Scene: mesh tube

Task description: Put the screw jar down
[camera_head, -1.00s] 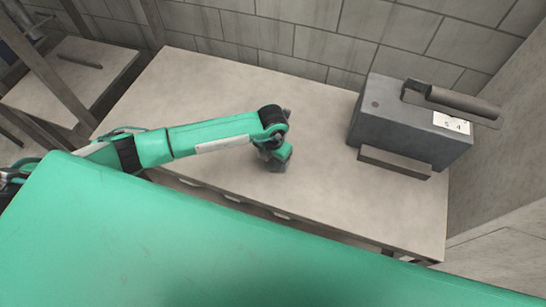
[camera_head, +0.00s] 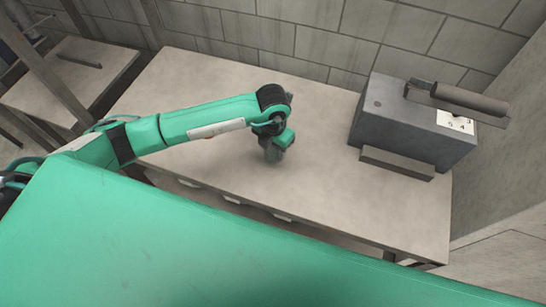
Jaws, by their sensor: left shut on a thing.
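My left arm reaches in from the left over the workbench (camera_head: 325,195). My left gripper (camera_head: 273,155) points down at the bench's middle and is shut on the screw jar. The jar is small in this view and mostly hidden by the gripper and wrist, so its shape does not show clearly. I cannot tell whether its bottom touches the bench top. My right gripper is not in view.
A grey metal box (camera_head: 412,125) with a dark handle (camera_head: 468,98) and a numbered label stands at the bench's right. A block wall (camera_head: 310,45) runs behind. Another table (camera_head: 70,80) is at the far left. Bench top around the gripper is clear.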

